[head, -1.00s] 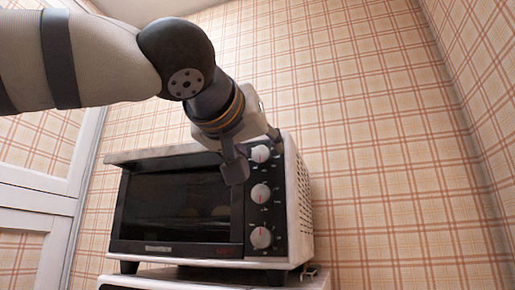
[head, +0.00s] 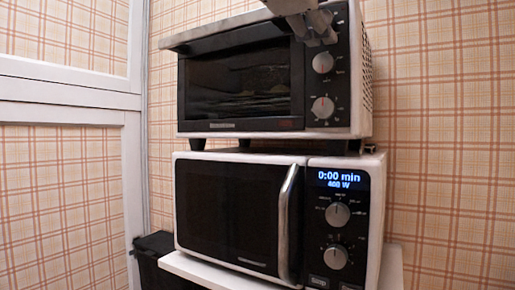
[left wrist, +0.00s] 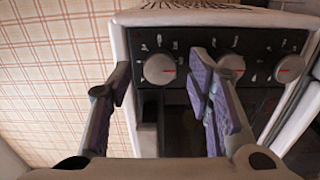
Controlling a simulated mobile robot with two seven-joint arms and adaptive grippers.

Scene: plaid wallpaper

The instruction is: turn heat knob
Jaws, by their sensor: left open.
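A toaster oven (head: 240,82) with a black front and white casing stands on a microwave. Its right-hand panel has a column of round white knobs. The middle knob (head: 323,62) and bottom knob (head: 323,107) show in the head view; my left gripper (head: 314,30) covers the panel's top. In the left wrist view the knobs lie in a row. My left gripper (left wrist: 161,76) is open, its fingers on either side of the leftmost knob (left wrist: 160,69), apparently the top one. Contact cannot be told. Which knob is for heat is not readable. My right gripper is not in view.
The white microwave (head: 230,209) below has a silver handle (head: 287,225), two knobs and a lit display (head: 343,180) reading 0:00 min. It stands on a white shelf (head: 391,272). A black bin-like object (head: 155,262) is at lower left, beside white-framed panels (head: 68,83).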

